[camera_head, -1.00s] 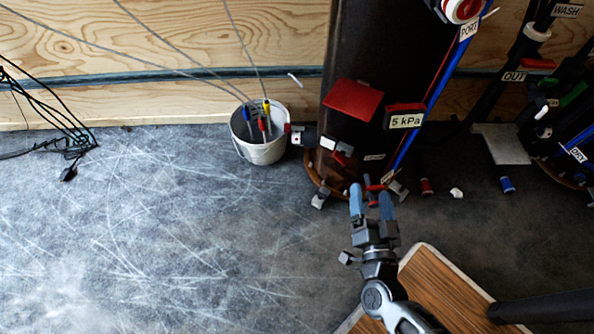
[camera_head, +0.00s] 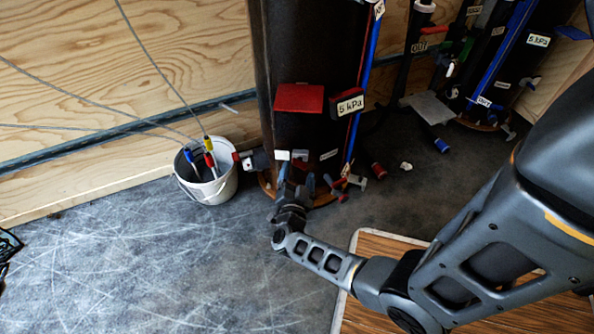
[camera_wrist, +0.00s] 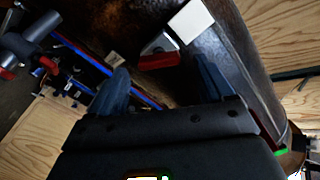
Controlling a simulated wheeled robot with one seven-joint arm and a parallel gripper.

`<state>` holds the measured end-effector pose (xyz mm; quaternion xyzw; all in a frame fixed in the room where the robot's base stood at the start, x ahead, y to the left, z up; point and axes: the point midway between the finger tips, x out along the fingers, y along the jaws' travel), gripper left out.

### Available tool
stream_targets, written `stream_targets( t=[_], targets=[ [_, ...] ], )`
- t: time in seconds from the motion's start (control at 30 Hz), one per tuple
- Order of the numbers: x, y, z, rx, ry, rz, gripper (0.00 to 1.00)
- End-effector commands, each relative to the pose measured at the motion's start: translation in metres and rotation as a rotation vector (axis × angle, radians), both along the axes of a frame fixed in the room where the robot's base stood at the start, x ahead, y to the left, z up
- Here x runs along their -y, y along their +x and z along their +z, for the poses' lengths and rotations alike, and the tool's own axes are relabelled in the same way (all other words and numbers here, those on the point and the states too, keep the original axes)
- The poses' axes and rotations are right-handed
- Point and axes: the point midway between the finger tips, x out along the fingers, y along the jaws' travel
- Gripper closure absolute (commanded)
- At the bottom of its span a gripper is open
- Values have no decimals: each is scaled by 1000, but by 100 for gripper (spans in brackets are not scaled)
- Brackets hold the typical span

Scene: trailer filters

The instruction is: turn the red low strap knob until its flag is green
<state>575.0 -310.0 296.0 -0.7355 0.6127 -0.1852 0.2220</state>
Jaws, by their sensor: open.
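A tall dark filter vessel (camera_head: 285,133) stands against the plywood wall. No green flag shows there.
A white bucket (camera_head: 222,184) with coloured-handled tools stands left of the vessel. A red box (camera_head: 298,97) and a "5 kPa" sign (camera_head: 350,104) are above. Small red, blue and white pieces lie to the right.

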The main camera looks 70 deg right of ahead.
Motion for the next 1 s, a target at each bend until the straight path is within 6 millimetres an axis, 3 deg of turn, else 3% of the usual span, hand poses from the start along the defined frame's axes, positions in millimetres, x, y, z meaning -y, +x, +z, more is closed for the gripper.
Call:
stream_targets(
  t=[0.2,0.53,1.0],
  targets=[
    [22,4,-1,0,-1,1,19],
    [26,5,0,0,0,2,19],
    [26,5,0,0,1,3,63]
  ],
)
